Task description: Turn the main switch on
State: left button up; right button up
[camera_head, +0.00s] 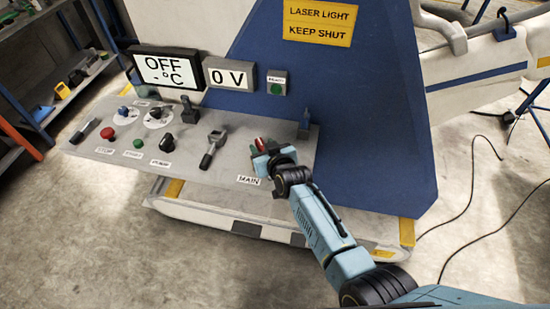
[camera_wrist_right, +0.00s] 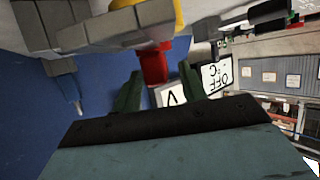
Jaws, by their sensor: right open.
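The main switch shows as a small red part (camera_head: 259,141) at the right end of the sloping grey control panel, near the "MAIN" label (camera_head: 249,180). My right gripper (camera_head: 257,150) is at the switch and hides most of it in the head view. In the right wrist view, the red switch handle (camera_wrist_right: 154,65) stands in front of a yellow part (camera_wrist_right: 179,16). The two green fingers of the right gripper (camera_wrist_right: 160,85) are open, apart on either side of the line to the handle. I cannot tell whether they touch it. My left gripper is not in view.
Several knobs and levers cover the grey panel (camera_head: 225,175), including a black lever (camera_head: 212,148) left of my gripper. A display (camera_head: 167,70) reads "OFF" and "°C"; another (camera_head: 231,75) reads "0 V". A blue housing (camera_head: 370,120) rises behind the panel. A small lever (camera_head: 304,125) stands right of the switch.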

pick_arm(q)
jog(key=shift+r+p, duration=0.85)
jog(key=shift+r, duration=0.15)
pick_arm(e)
jog(key=v, duration=1.2)
jog(key=shift+r, duration=0.15)
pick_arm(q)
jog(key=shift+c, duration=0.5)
